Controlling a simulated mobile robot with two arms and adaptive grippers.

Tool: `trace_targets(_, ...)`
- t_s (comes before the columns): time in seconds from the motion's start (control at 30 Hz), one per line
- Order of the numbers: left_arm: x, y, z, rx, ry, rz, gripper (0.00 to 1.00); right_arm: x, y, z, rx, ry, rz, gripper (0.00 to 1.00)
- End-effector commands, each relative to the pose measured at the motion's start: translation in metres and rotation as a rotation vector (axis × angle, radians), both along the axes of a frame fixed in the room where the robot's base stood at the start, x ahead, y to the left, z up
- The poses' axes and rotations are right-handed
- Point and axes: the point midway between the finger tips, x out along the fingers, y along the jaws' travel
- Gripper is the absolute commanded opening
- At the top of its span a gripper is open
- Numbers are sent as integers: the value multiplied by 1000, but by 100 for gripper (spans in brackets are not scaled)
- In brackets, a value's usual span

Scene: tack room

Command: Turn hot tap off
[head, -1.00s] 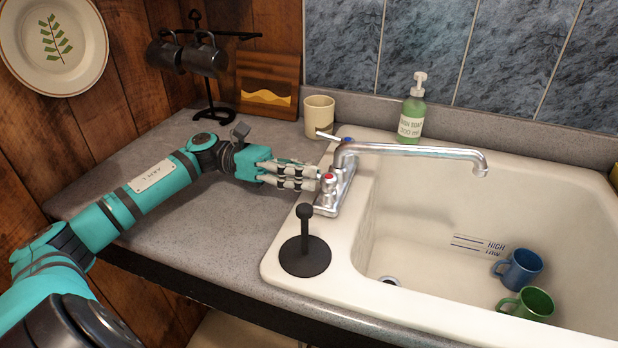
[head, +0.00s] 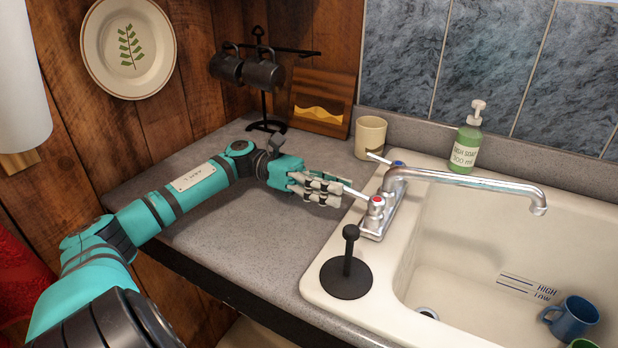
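The chrome tap (head: 465,183) stands on the sink's left rim, its spout reaching right over the basin. Its red-marked hot handle (head: 376,201) is at the near end, with its lever (head: 355,193) pointing left. The blue-marked cold handle (head: 397,164) is behind it, its lever also pointing left. I see no water stream under the spout. My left gripper (head: 339,194) is just left of the hot lever, fingertips close to its end. I cannot tell whether they touch it, nor whether the fingers are open or shut. My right gripper is out of view.
A black plunger-like stand (head: 347,278) is on the near sink rim. A beige cup (head: 370,137) and soap bottle (head: 466,146) stand behind the tap. A mug rack (head: 264,110) is at the back. A blue mug (head: 571,318) lies in the sink (head: 480,240). The left counter (head: 240,225) is mostly clear.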

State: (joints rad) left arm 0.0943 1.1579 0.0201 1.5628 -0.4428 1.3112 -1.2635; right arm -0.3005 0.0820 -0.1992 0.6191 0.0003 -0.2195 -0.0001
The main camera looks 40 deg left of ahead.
Motion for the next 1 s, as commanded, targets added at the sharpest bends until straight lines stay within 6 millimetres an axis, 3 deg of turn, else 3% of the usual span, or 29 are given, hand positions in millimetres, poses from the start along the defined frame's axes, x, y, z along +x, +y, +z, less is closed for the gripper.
trace_targets(0.2, -12, 47, 0, -1, 2, 5, 36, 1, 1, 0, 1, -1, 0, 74)
trace_targets(0.4, -20, 72, 0, 0, -1, 2, 36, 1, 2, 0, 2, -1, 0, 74)
trace_targets(1.0, -22, 79, 1, 0, -1, 0, 36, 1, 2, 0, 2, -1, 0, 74)
